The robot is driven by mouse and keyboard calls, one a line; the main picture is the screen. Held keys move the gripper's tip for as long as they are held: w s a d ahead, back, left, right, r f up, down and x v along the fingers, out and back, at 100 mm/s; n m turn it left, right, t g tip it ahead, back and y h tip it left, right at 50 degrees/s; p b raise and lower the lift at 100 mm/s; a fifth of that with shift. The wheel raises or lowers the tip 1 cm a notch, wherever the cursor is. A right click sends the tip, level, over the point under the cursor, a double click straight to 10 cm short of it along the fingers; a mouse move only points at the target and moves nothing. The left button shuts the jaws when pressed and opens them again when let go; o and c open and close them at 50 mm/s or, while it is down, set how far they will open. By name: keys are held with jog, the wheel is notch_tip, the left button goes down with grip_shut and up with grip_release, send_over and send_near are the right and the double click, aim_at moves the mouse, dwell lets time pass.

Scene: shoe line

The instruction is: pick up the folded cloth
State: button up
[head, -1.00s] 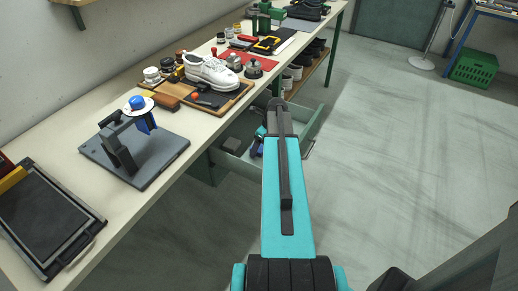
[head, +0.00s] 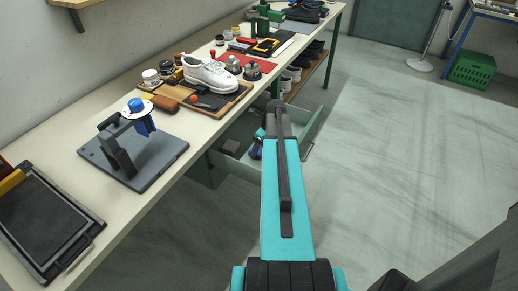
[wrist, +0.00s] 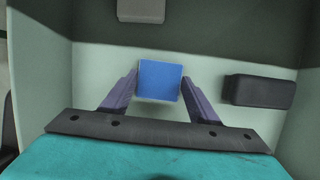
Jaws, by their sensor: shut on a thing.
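The folded cloth (wrist: 160,80) is a small blue square block in the wrist view. It sits between the two purple fingers of my gripper (wrist: 159,88), which are shut on it from left and right. In the head view my gripper (head: 256,146) is small and partly hidden by my arm, low inside the open drawer (head: 238,170) under the workbench. I cannot tell whether the cloth touches the drawer's floor.
In the drawer, a dark block (wrist: 262,92) lies to the right of my gripper and a grey box (wrist: 141,10) lies beyond it. The workbench (head: 205,122) above carries a white shoe (head: 209,73) and a clamp stand (head: 125,150).

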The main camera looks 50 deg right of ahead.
jog(key=shift+r, duration=0.15)
notch_tip(320, 180, up, 10)
jog(key=b, duration=0.1)
jog(key=shift+f, duration=0.2)
dwell(0.4)
jog(key=o, duration=0.5)
jog(key=c, duration=0.4)
